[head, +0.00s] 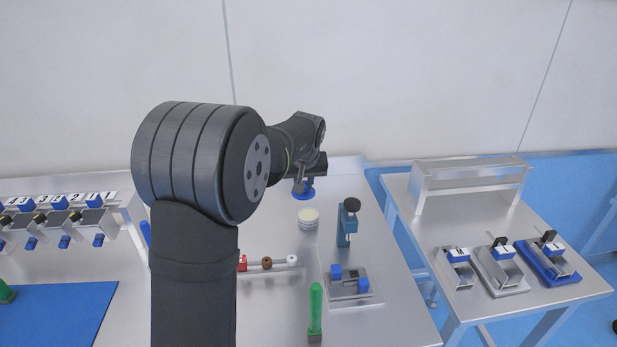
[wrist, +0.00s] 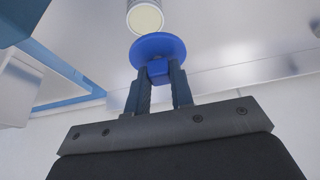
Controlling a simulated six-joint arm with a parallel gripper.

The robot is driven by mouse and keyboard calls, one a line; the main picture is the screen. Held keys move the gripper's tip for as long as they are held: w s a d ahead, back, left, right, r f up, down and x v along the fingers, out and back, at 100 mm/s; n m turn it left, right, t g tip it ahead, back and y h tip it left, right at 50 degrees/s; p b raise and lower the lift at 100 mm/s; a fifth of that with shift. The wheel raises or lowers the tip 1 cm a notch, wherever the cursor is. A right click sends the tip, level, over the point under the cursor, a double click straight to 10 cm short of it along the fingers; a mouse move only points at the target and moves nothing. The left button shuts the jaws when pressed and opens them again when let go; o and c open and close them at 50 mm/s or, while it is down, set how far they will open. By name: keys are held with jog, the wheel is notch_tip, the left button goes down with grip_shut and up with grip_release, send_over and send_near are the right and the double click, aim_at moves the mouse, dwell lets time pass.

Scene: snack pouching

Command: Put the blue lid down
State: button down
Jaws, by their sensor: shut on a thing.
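The blue lid (wrist: 160,47) is a round disc with a square knob. My gripper (wrist: 160,82) is shut on the knob, with one finger on each side. In the head view the blue lid (head: 303,193) shows below my gripper (head: 301,184) at the far part of the metal table. I cannot tell whether the lid touches the table. A pale round canister (head: 308,219) with a cream-coloured top stands nearer than the lid, apart from it. It also shows in the wrist view (wrist: 146,17), just beyond the lid's edge.
A teal and black upright device (head: 347,222) stands right of the canister. A fixture with blue blocks (head: 350,283) and a green-handled tool (head: 316,311) are nearer. Numbered dispensers (head: 60,215) line the left. A second table (head: 480,220) stands right, across a gap.

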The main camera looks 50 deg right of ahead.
jog(key=a+f, duration=0.5)
jog(key=a, duration=0.5)
jog(key=shift+d+f, duration=0.1)
jog(key=shift+f, duration=3.25)
jog(key=shift+f, duration=0.6)
jog(key=c, duration=1.2)
grip_release()
jog(key=v, duration=1.7)
jog(key=shift+r, duration=0.2)
jog(key=shift+f, duration=0.15)
